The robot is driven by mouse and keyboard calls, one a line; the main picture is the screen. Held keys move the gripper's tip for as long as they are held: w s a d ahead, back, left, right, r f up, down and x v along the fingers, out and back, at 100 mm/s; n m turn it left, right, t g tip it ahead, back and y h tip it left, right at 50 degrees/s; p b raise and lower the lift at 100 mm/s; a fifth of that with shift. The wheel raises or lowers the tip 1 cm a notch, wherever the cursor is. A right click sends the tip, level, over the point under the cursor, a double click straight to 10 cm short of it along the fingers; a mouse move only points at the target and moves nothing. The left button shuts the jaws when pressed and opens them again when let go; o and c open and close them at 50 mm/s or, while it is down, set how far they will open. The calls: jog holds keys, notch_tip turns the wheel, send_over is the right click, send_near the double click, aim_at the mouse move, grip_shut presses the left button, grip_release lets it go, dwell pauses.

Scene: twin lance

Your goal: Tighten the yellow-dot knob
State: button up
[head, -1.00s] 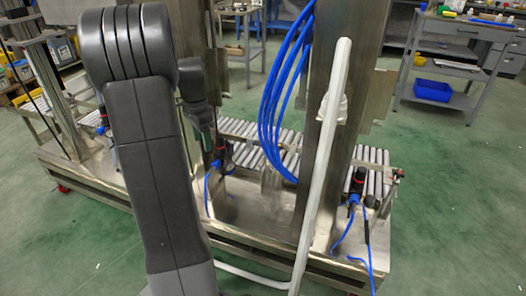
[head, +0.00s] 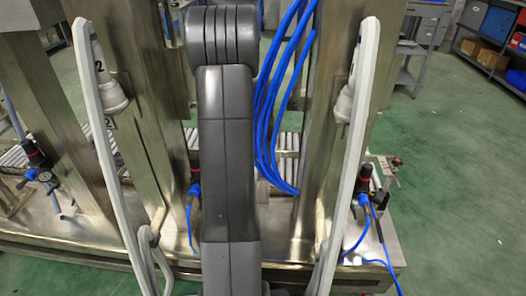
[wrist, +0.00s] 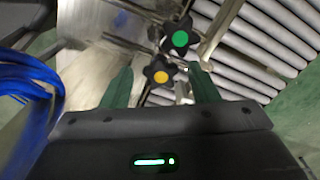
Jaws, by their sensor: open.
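The yellow-dot knob (wrist: 161,76) is a black lobed star knob with a yellow-orange centre, in the middle of the wrist view. My gripper (wrist: 160,71) is open, with one green finger on each side of this knob in the picture. The knob appears between or just beyond the fingertips; I cannot tell its depth or whether a finger touches it. A similar green-dot knob (wrist: 180,39) sits above and right of it. In the head view I cannot make out either knob, and my arm hides the gripper.
Blue hoses (head: 280,105) hang beside my arm and bunch at the left in the wrist view (wrist: 28,85). White lances (head: 349,150) and (head: 105,150) stand on both sides in front of metal posts. Rollers (wrist: 255,45) lie beyond the knobs. Green floor is free at right.

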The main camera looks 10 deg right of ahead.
jog(key=shift+c, duration=0.2)
jog(key=c, duration=0.9)
jog(key=shift+c, duration=0.2)
jog(key=shift+r+m+p, duration=0.15)
jog(key=shift+m+p, duration=0.15)
jog(key=shift+p, duration=0.1)
jog(key=shift+r+m+p, duration=0.1)
jog(key=shift+m+p, duration=0.8)
jog(key=shift+p, duration=0.1)
jog(key=m+p, duration=0.2)
jog(key=m, duration=0.1)
jog(key=shift+w+m+p, duration=0.15)
jog(key=shift+m+p, duration=0.15)
jog(key=shift+p, duration=0.05)
jog(key=m+p, duration=0.2)
jog(key=m, duration=0.1)
jog(key=shift+w+m+p, duration=0.1)
jog(key=shift+m+p, duration=0.65)
jog(key=shift+m, duration=1.35)
jog(key=shift+f, duration=0.2)
